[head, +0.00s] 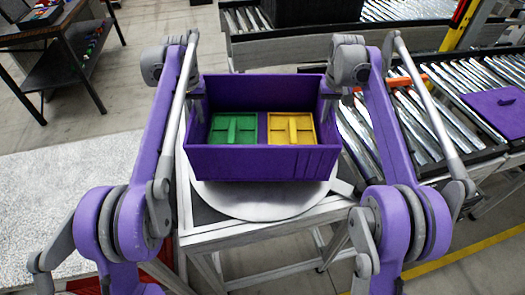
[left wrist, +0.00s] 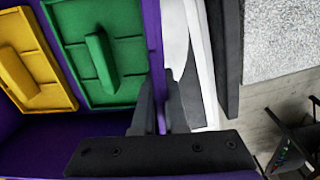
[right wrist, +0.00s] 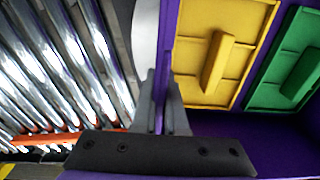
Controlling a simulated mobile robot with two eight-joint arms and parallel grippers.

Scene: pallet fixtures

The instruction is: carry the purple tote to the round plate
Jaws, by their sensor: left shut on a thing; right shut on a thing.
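The purple tote (head: 250,163) is over the round plate (head: 262,205) in the head view; whether it touches the plate cannot be told. A green lidded block (head: 221,129) and a yellow one (head: 301,129) lie inside it side by side. My left gripper (head: 194,108) is shut on the tote's left wall, which shows between its fingers in the left wrist view (left wrist: 161,115). My right gripper (head: 328,104) is shut on the right wall, also seen in the right wrist view (right wrist: 162,110). The plate's far part is hidden by the tote.
The plate lies on a grey metal-framed stand (head: 215,238). A roller conveyor (head: 405,120) runs on the right, with a purple panel (head: 495,103) on it. A dark table (head: 50,40) stands at the far left.

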